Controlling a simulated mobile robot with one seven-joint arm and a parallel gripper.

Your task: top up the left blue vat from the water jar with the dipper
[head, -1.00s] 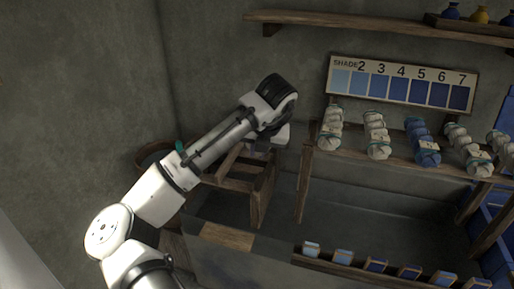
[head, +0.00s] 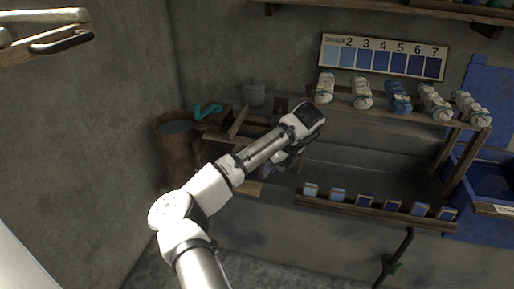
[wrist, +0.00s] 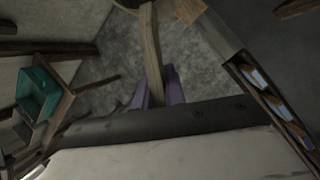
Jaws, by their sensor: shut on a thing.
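My gripper, with purple fingers (wrist: 158,92), is shut on a wooden handle, apparently the dipper's (wrist: 152,50). The handle runs up to the top edge of the wrist view, where a rounded end is cut off. In the head view my wrist hides most of the gripper and the dipper. A brown round tub (head: 172,160) with a dark, water-like surface stands in the left corner; I cannot tell whether it is the water jar. A grey lidded pot (head: 254,94) stands behind the wooden frame. A blue vat (head: 484,182) with a partly cut-off label is at the right edge.
A rack with several yarn skeins (head: 397,97) stands under the shade chart (head: 383,57). A wooden rail (head: 375,211) with several small blue samples runs in front. A teal item (head: 208,110) lies beside the tub. A dark crank handle (head: 398,258) stands at lower right.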

